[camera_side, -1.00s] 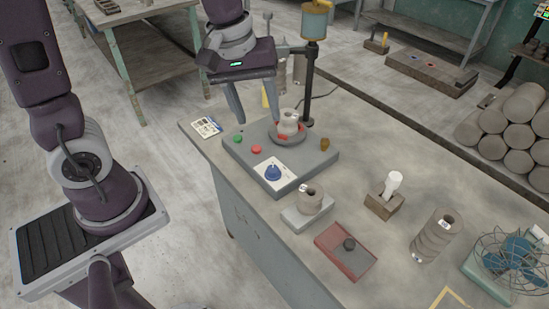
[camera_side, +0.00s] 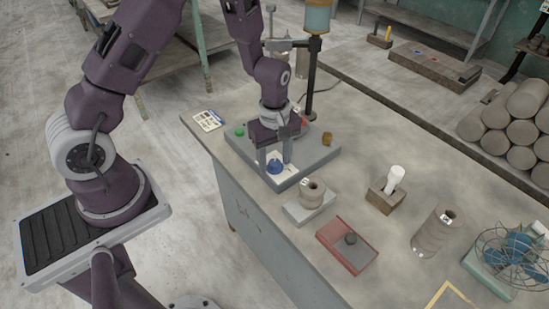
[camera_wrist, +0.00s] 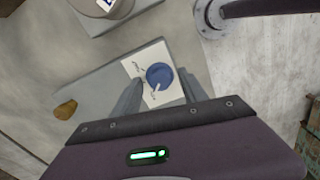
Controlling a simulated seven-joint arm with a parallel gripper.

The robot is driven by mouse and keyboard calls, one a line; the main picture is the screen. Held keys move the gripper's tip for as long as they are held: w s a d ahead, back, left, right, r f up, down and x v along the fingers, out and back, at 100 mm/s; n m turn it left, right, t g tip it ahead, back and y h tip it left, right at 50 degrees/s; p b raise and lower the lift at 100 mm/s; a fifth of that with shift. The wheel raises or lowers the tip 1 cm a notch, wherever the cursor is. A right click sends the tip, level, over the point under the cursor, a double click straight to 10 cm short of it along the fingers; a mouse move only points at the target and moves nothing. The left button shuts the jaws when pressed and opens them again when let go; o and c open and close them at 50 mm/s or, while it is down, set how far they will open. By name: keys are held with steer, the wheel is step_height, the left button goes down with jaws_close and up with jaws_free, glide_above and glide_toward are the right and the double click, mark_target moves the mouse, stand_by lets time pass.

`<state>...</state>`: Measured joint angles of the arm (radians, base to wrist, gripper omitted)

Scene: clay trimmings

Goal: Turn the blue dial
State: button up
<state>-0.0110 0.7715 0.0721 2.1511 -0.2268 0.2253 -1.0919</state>
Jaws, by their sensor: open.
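The blue dial (camera_side: 274,167) sits on a white plate at the near corner of a grey control box (camera_side: 318,155). In the wrist view the blue dial (camera_wrist: 159,75) has a pale pointer mark, and its white plate (camera_wrist: 138,66) carries dark markings. My gripper (camera_side: 276,174) points down over the dial, with one finger on each side of it. It is open and holds nothing. In the wrist view my gripper (camera_wrist: 160,92) has its fingers apart, with the dial seen between and just beyond their tips. I cannot tell if either finger touches the dial.
A green button (camera_side: 239,132) is on the box. A clay piece on a grey block (camera_side: 309,205) stands close to the right. A red tray (camera_side: 342,250), a wooden block with a white tool (camera_side: 387,196) and a fan (camera_side: 508,260) are further right. A printed card (camera_side: 208,121) lies behind.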

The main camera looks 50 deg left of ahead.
jaws_close()
steer(key=shift+m, duration=0.3)
steer(key=m, duration=0.3)
steer(key=shift+m, duration=0.4)
steer(key=m, duration=0.4)
steer(key=shift+m, duration=0.3)
steer(key=m, duration=0.4)
steer(key=shift+d, duration=0.1)
steer(key=shift+w+m, duration=0.1)
steer(key=shift+m, duration=2.3)
